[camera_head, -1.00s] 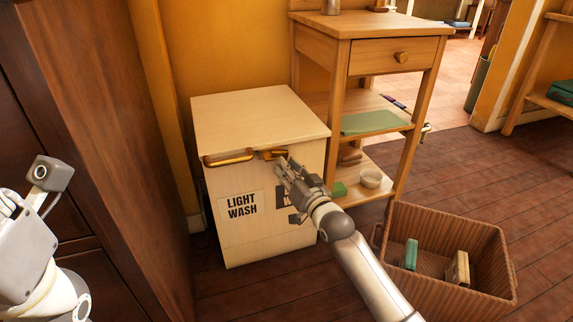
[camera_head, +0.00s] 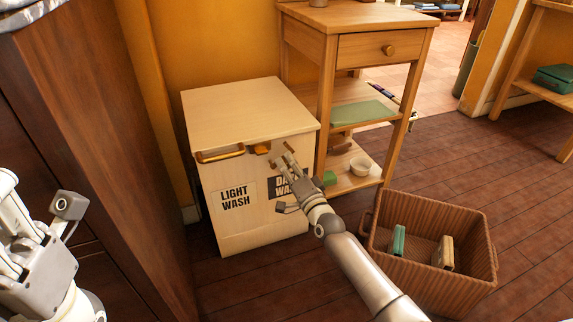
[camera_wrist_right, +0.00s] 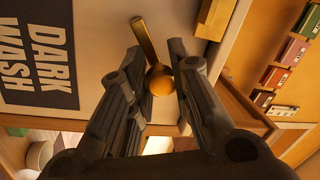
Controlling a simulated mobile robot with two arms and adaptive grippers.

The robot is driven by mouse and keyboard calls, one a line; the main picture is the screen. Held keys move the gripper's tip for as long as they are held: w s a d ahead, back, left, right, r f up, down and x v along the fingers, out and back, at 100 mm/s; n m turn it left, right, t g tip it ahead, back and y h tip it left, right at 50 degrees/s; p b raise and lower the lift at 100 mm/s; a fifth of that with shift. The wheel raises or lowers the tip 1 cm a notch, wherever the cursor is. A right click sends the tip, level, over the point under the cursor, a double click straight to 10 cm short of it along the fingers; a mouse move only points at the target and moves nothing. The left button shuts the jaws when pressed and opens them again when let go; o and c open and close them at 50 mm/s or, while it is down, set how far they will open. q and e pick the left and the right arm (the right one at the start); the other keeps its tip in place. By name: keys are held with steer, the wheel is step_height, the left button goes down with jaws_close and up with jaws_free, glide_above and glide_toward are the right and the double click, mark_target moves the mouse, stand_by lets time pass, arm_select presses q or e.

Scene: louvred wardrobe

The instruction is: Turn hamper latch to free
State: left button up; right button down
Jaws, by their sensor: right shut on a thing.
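The cream hamper (camera_head: 236,112) stands against the yellow wall, with LIGHT WASH and DARK WASH labels on its front. Its brass latch (camera_head: 262,149) is near the top of the front, right of a brass handle (camera_head: 220,155). In the right wrist view the latch is a brass lever with a round knob (camera_wrist_right: 160,80) between my fingers. My right gripper (camera_head: 281,156) is shut on the latch and hides part of it in the head view. My left gripper (camera_head: 22,205) is at the left edge, away from the hamper; its jaw state is unclear.
A wooden shelf stand (camera_head: 335,45) with a drawer stands close to the hamper's right. A wicker basket (camera_head: 480,262) holding two items sits on the floor at lower right. A dark wooden cabinet (camera_head: 105,150) is at left. Wooden floor is clear before the hamper.

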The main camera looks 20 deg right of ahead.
steer(key=shift+f+m, duration=0.15)
steer(key=shift+m, duration=0.35)
steer(key=c, duration=1.3)
jaws_free()
steer(key=shift+s, duration=0.1)
steer(key=s, duration=0.4)
steer(key=s+d+f, duration=0.1)
steer(key=s, duration=0.6)
steer(key=shift+s+d+f, duration=0.2)
steer(key=shift+s+f, duration=0.1)
